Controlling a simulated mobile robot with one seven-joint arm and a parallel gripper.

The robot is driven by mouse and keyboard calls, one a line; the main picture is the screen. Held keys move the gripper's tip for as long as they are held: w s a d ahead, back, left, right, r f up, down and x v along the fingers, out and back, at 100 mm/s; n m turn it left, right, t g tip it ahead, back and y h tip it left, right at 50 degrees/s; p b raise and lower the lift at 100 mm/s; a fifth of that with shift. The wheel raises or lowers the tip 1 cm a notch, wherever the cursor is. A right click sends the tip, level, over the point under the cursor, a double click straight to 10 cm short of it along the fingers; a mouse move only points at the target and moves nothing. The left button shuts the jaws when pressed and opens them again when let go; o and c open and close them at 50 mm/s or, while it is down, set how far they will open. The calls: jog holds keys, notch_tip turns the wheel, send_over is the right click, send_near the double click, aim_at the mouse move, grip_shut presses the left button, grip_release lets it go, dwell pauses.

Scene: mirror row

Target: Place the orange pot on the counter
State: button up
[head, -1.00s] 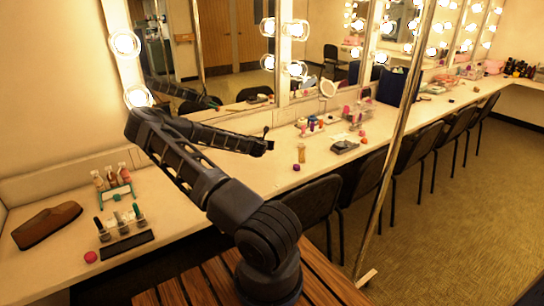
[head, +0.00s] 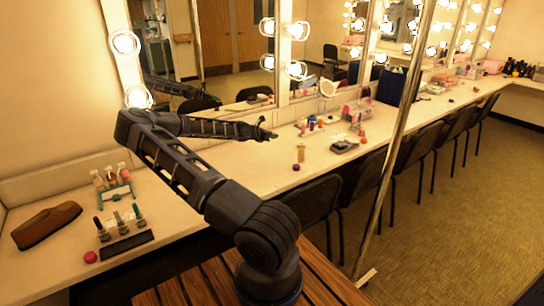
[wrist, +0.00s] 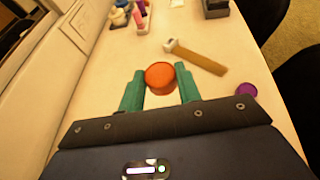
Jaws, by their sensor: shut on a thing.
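The orange pot (wrist: 160,78) is a small round piece between the green fingertips in the wrist view. My gripper (wrist: 161,75) is shut on it, one finger on each side. In the head view my gripper (head: 270,136) is over the cream counter (head: 235,168), by the mirror; the pot is too small to make out clearly there. The counter also fills the middle of the wrist view (wrist: 205,90). I cannot tell how far the pot is above it.
A yellow-brown bottle (head: 301,153) with a pale cap and a purple cap (head: 296,167) are on the counter right of my gripper. A dark case (head: 344,146) and several cosmetics stand further along. A metal pole (head: 395,150) rises at right, near black chairs (head: 315,200).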

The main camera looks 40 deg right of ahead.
aim_at(271, 161)
jog(key=shift+s+r+m+g, duration=0.55)
jog(key=shift+r+m+g, duration=1.6)
jog(key=shift+r, duration=1.2)
jog(key=shift+g, duration=0.25)
jog(key=f, duration=1.3)
jog(key=a+f, duration=0.1)
jog(key=f, duration=0.5)
jog(key=shift+f, duration=0.4)
jog(key=o, duration=1)
